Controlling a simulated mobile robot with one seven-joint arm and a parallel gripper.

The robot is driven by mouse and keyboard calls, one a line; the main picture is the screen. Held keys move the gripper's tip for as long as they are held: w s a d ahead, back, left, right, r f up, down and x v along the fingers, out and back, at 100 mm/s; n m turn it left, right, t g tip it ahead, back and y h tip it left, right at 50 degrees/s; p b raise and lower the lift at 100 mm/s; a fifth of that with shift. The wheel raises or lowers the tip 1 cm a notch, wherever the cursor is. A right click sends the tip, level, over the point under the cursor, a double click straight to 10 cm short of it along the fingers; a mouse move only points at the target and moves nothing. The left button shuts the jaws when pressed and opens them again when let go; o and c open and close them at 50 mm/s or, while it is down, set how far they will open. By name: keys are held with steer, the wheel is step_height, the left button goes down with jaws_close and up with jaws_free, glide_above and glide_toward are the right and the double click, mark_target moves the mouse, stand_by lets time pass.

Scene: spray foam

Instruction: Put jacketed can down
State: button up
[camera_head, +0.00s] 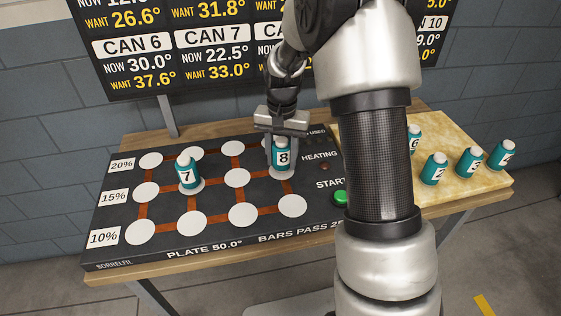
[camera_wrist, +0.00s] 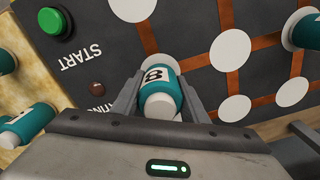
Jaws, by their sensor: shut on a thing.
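My gripper (camera_head: 282,157) is shut on can 8 (camera_head: 282,160), a small can in a teal jacket with a white cap and a label reading 8. In the wrist view can 8 (camera_wrist: 158,82) sits upright between the two fingers (camera_wrist: 162,88). It is over the white disc (camera_head: 283,174) at the right end of the 15% row of the dark plate (camera_head: 110,215). I cannot tell whether its base touches the disc. Can 7 (camera_head: 187,172) stands on a disc in the same row, farther left.
Several other teal cans, such as can 3 (camera_head: 470,162), stand on the yellowish board (camera_head: 450,128) at the right. A green START button (camera_head: 341,197) and a dark HEATING lamp (camera_head: 325,166) are near can 8. The front discs are empty. A temperature sign (camera_head: 135,70) stands behind.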

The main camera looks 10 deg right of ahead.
steer(key=shift+f, duration=0.5)
steer(key=shift+f, duration=0.2)
steer(key=o, duration=1.2)
steer(key=shift+c, duration=0.2)
steer(key=shift+r, duration=0.1)
